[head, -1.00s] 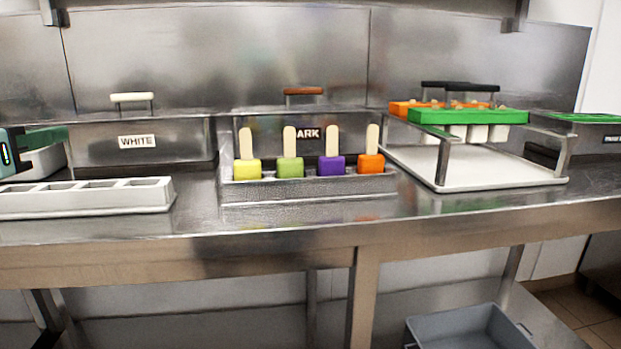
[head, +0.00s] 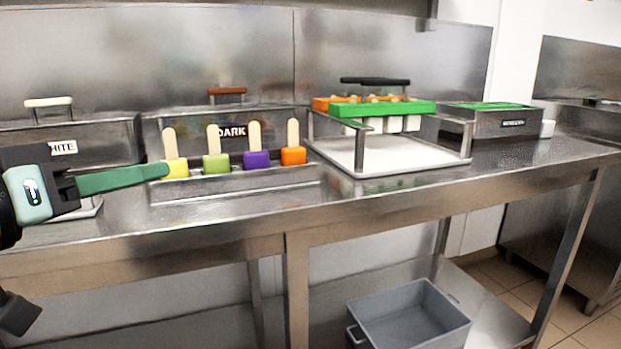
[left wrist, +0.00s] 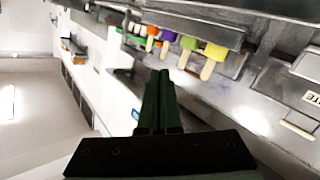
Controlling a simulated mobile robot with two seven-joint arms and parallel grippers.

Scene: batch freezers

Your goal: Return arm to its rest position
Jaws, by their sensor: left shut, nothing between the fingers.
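My left gripper (head: 160,172) comes in from the left in the head view, with its green fingers pointing right. The fingers are shut and empty, and in the picture their tips overlap the edge of the yellow popsicle (head: 178,168). In the left wrist view the shut fingers (left wrist: 162,78) point up the picture, with nothing between them. Several popsicles stand in a metal rack (head: 235,187), sticks up: yellow, green (head: 216,163), purple (head: 256,160) and orange (head: 293,156).
A white tray with a metal frame (head: 380,165) holds green and orange moulds at the centre right. Lidded bins labelled DARK (head: 233,131) and WHITE (head: 63,148) stand behind. A grey crate (head: 410,315) sits below the steel counter (head: 400,195). The counter's front strip is clear.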

